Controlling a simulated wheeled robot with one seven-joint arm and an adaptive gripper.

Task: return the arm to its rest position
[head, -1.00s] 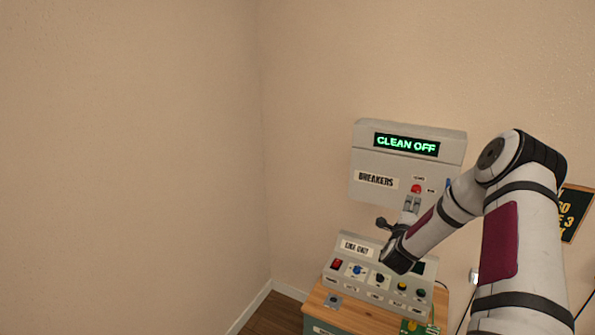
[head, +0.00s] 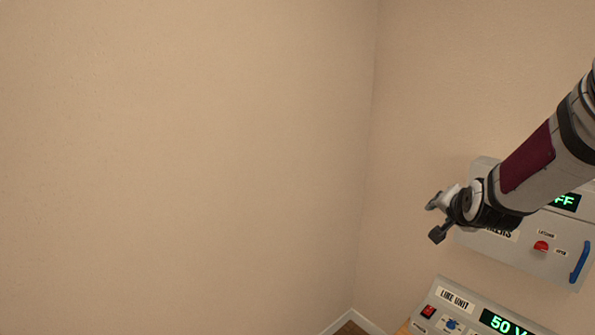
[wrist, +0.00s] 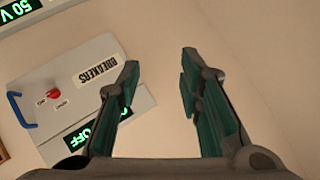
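My arm reaches in from the right edge of the head view, with my gripper (head: 436,218) at its left end, in front of the wall and just left of the breakers box. In the wrist view my gripper (wrist: 160,78) has its two fingers well apart, with only bare wall between them. It holds nothing. The shoulder end of the arm is out of the picture.
The grey breakers box (head: 520,258) hangs on the wall, with a red knob (head: 541,246) and a blue handle (head: 580,262). The line unit (head: 457,312), reading "50 V", stands below it. The left wall (head: 180,170) side is clear.

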